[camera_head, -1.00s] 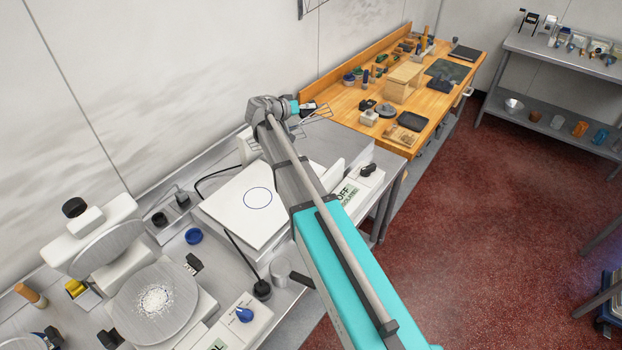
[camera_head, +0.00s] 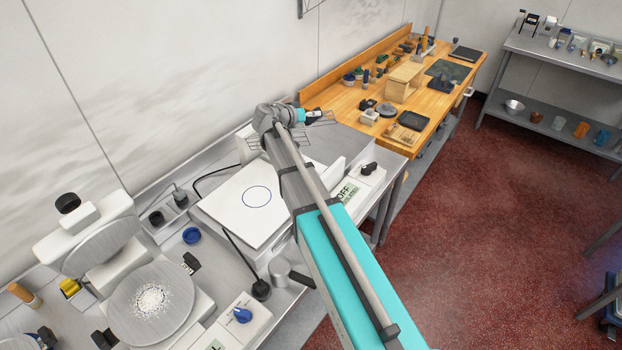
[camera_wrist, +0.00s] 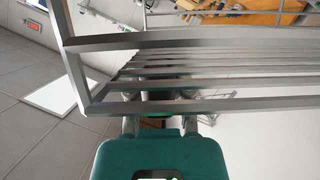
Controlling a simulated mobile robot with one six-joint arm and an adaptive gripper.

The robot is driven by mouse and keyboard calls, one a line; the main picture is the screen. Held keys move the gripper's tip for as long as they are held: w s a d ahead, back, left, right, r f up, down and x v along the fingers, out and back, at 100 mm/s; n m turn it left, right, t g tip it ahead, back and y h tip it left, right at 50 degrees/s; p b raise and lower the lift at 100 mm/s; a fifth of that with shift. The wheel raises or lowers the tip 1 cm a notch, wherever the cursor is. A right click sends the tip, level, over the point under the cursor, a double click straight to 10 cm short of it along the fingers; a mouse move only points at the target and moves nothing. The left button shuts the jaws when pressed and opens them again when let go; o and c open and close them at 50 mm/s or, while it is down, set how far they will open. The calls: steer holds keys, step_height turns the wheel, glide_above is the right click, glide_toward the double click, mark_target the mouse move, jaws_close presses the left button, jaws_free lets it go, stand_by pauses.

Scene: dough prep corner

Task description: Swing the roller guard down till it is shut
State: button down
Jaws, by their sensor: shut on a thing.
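The roller guard (camera_head: 328,119) is a grey wire-bar grid, partly hidden behind my arm in the head view. In the wrist view its parallel metal bars (camera_wrist: 200,42) cross in front of my gripper (camera_wrist: 158,100). My gripper also shows in the head view (camera_head: 316,115), small, at the guard's upper side. It is shut on the guard; the bars hide the exact contact. The guard stands raised above the grey bed of the machine (camera_head: 345,143). The rollers are mostly hidden by my arm.
A white board with a blue circle (camera_head: 232,212) lies left of my arm. A control box marked OFF (camera_head: 350,190) is on the right. The wooden bench (camera_head: 357,96) with tools stands behind.

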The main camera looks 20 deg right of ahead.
mark_target(311, 124)
steer(key=shift+s+d+f+m+b, duration=0.2)
steer(key=shift+s+f+b, duration=0.1)
steer(key=shift+f+b, duration=0.35)
steer(key=shift+s+d+f+m+b, duration=0.2)
steer(key=shift+s+f+b, duration=0.15)
steer(key=shift+f, duration=0.45)
step_height(311, 124, down, 7)
steer(key=s+d+m+t+y+b, duration=0.1)
steer(key=b, duration=0.5)
steer(key=shift+s+d+r+m, duration=0.2)
steer(key=shift+s+d+m, duration=0.05)
steer(key=shift+s+m, duration=0.15)
steer(key=shift+f, duration=0.1)
steer(key=shift+m+t+y, duration=0.3)
steer(key=shift+m+t, duration=0.2)
steer(key=shift+m, duration=0.1)
steer(key=f+b, duration=0.1)
steer(key=b, duration=0.1)
steer(key=f+b, duration=0.1)
steer(key=f, duration=0.1)
steer(key=f+b, duration=0.2)
steer(key=shift+s+d+b, duration=0.15)
steer(key=shift+s+b, duration=0.15)
steer(key=c, duration=0.5)
jaws_free()
steer(key=shift+w, duration=0.1)
